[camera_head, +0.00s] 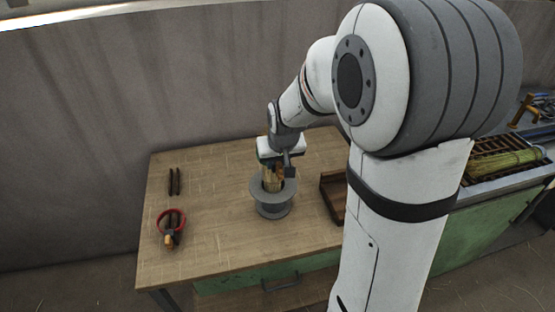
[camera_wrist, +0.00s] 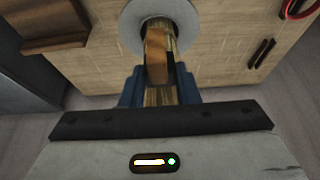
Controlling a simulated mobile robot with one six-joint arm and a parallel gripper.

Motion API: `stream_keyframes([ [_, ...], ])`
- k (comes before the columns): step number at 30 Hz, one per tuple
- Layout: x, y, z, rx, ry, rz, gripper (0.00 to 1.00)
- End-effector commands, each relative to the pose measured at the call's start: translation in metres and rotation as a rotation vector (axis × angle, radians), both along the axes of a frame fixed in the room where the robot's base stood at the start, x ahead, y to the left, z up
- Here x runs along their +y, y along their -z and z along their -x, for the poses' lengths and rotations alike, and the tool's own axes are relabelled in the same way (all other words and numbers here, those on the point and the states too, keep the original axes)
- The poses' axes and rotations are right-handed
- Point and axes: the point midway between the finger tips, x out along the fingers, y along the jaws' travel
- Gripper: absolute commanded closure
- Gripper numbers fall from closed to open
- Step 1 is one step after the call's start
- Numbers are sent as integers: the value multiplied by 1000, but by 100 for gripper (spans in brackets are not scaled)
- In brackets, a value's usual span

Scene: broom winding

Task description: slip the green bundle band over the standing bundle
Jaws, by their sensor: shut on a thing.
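The bundle (camera_head: 272,180) is straw-coloured and brown and stands upright in a grey round flanged holder (camera_head: 274,209) on the table. My gripper (camera_head: 276,160) is at the top of the bundle, directly above the holder. In the wrist view, the blue fingers of my gripper (camera_wrist: 160,88) sit on both sides of the straw-coloured part of the bundle (camera_wrist: 159,97), shut on it. The lower end of the bundle goes into the opening of the grey holder (camera_wrist: 133,22). I cannot make out a green band in either view; the gripper hides part of the bundle.
A red ring (camera_head: 161,216) and two dark bars (camera_head: 174,181) lie on the left of the wooden table (camera_head: 215,215). A brown tray (camera_head: 331,199) lies right of the holder, partly behind my arm. A rack with straw (camera_head: 503,161) stands further right.

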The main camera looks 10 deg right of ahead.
Motion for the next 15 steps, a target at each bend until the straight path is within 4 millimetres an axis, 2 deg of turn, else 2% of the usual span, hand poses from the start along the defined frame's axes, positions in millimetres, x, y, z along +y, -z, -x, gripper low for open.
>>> stream_keyframes([
  [1,0,8,0,0,0,0,95],
  [15,-1,45,0,0,1,0,95],
])
